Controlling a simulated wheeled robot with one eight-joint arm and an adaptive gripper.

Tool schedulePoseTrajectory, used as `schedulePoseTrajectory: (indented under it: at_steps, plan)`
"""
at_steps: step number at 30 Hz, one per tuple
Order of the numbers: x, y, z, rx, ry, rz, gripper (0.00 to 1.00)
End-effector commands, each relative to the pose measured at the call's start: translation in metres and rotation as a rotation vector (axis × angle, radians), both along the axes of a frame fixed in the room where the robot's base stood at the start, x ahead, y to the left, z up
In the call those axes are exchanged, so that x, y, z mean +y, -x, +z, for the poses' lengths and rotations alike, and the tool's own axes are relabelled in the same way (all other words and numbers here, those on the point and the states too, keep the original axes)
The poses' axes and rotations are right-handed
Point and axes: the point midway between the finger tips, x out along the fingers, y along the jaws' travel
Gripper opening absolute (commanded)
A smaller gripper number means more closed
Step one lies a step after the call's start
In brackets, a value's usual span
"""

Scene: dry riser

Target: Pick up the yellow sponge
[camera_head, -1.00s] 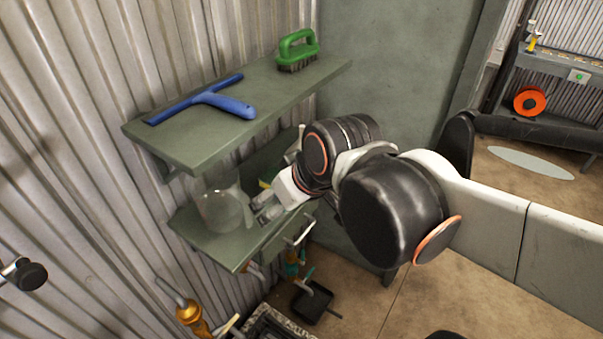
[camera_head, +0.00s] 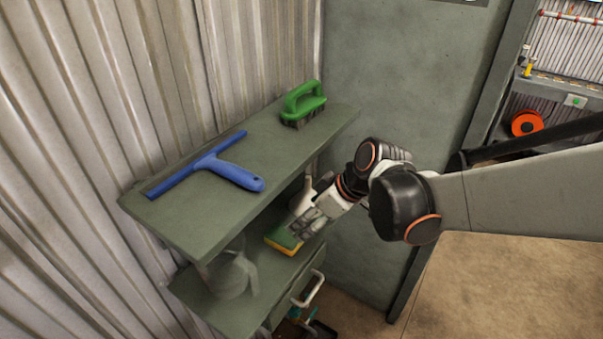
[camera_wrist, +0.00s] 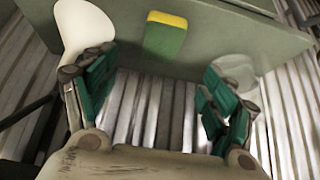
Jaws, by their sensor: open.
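The yellow sponge (camera_head: 284,242), with a green face, lies on the lower shelf in the head view. In the wrist view the sponge (camera_wrist: 165,36) shows mostly green with a yellow edge, beyond my fingertips and between their directions. My gripper (camera_head: 301,228) is over the shelf right by the sponge in the head view. In the wrist view my gripper (camera_wrist: 158,92) is open, with its green-padded fingers wide apart and nothing between them. The sponge is clear of the fingers there.
The upper shelf (camera_head: 190,222) overhangs the lower one and holds a blue squeegee (camera_head: 215,170) and a green brush (camera_head: 301,104). A translucent jug (camera_head: 232,275) stands left of the sponge. A white object (camera_wrist: 85,28) is on its other side. A drawer handle (camera_head: 309,289) sticks out below.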

Motion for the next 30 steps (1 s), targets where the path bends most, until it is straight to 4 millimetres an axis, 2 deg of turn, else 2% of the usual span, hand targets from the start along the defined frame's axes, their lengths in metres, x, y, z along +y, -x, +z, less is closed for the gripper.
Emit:
schedulePoseTrajectory:
  at_steps: [3,9,20,27,30]
  plan:
    - [0.012,-0.006,-0.023,0.000,0.000,0.001,0.78]
    - [0.027,-0.016,-0.050,0.000,0.000,-0.001,0.78]
    - [0.038,-0.021,-0.068,0.000,0.000,-0.002,0.78]
    - [0.057,-0.030,-0.096,-0.001,0.000,-0.003,0.78]
    - [0.061,-0.032,-0.102,0.000,0.000,-0.002,0.78]
